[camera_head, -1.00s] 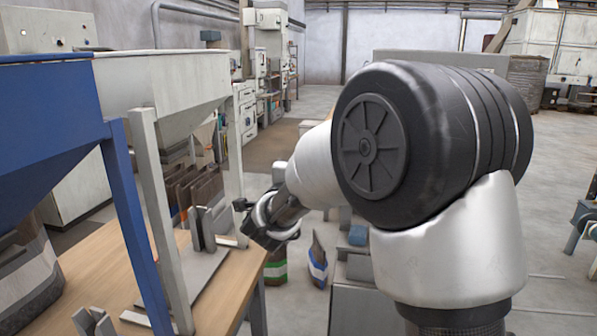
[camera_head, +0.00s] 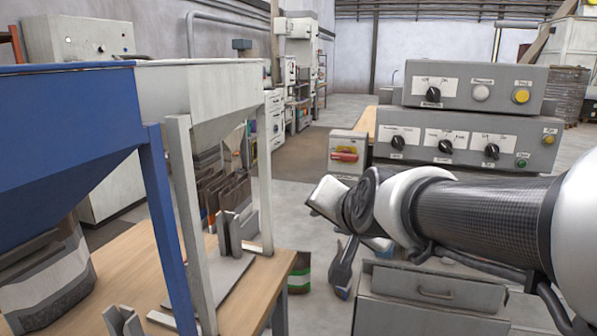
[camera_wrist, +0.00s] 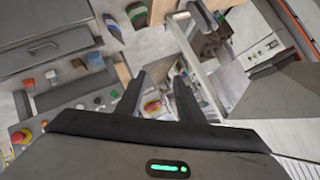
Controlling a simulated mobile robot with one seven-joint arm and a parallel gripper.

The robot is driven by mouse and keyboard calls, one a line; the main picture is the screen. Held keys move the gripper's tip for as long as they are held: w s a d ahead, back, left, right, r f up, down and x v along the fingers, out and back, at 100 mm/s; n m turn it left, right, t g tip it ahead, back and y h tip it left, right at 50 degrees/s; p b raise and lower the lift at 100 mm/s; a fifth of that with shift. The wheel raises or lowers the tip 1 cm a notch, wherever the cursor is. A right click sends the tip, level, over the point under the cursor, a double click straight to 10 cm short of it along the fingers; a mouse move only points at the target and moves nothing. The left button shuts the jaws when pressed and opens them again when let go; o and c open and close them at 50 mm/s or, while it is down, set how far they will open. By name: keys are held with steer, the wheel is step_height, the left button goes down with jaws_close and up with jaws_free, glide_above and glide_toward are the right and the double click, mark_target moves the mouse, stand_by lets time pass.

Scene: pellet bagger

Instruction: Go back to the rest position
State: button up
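My arm (camera_head: 470,215) reaches in from the right in the head view, bent in front of the control boxes. In the wrist view my gripper (camera_wrist: 160,82) shows two dark fingers standing well apart with nothing between them, so it is open and empty. The fingers point out over the floor and the machine frames. In the head view the fingertips are not clear against the background. My gripper is clear of the wooden bench (camera_head: 262,285).
A blue hopper (camera_head: 70,140) and a pale hopper (camera_head: 200,90) stand on the bench at left. Control boxes (camera_head: 465,140) stand behind my arm, with a red-handled switch box (camera_head: 345,155) beside them. A grey drawer cabinet (camera_head: 430,295) is below the arm. Open floor lies beyond.

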steer(key=s+d+f+n+g+h, duration=0.1)
steer(key=s+d+f+n+g, duration=0.25)
steer(key=s, duration=0.65)
steer(key=s+d+f+n+g+h, duration=0.15)
steer(key=s+d+f, duration=0.25)
steer(key=s, duration=0.7)
step_height(320, 180, up, 23)
steer(key=p, duration=2.2)
steer(key=shift+w+d+f+n+g, duration=0.15)
steer(key=shift+d+f+n+g, duration=0.05)
steer(key=shift+n+g, duration=0.2)
steer(key=shift+y, duration=0.25)
